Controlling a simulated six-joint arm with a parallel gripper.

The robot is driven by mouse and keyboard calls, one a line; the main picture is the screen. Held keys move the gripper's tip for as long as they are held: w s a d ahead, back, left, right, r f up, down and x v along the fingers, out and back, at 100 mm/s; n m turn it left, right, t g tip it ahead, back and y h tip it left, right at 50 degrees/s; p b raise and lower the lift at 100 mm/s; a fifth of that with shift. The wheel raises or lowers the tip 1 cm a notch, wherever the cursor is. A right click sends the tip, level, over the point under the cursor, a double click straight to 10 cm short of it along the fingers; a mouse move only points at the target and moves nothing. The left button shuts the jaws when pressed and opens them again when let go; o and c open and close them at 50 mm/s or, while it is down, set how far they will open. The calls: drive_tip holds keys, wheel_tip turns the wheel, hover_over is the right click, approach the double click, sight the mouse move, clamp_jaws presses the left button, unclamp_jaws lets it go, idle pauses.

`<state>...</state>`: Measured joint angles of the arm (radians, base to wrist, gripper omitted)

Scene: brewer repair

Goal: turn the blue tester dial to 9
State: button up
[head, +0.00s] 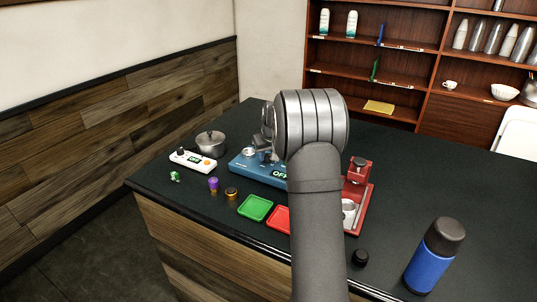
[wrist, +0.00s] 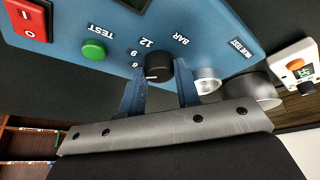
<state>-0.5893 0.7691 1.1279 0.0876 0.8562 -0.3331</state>
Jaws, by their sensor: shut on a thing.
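The blue tester (head: 242,166) stands on the dark counter in the head view, partly hidden by my arm; its display seems to read OFF. In the wrist view its blue panel (wrist: 196,25) fills the top, with a black dial (wrist: 156,65) beside the marks 6, 9 and 12. My gripper (wrist: 160,84) has one finger on each side of the dial and is shut on it. A small white mark shows at the dial's lower edge, and I cannot tell exactly which number it points to. A green TEST button (wrist: 94,50) and a red switch (wrist: 27,18) are beside it.
A white device (head: 192,160), a metal pot (head: 211,143), small pods, a green tray (head: 256,208) and a red tray (head: 279,218) are near the tester. A red machine (head: 362,195) and a blue bottle (head: 434,258) stand to the right.

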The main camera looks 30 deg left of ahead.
drive_tip(key=m+h, duration=0.1)
drive_tip(key=m, duration=0.1)
drive_tip(key=m+t, duration=0.1)
drive_tip(key=m, duration=0.2)
drive_tip(key=shift+a+h, duration=0.2)
drive_tip(key=shift+h, duration=0.2)
drive_tip(key=shift+m, duration=0.3)
drive_tip(key=o, duration=1)
drive_tip(key=shift+c, duration=0.2)
drive_tip(key=v, duration=1.7)
drive_tip(key=shift+r, duration=0.25)
drive_tip(key=shift+s+a, duration=0.1)
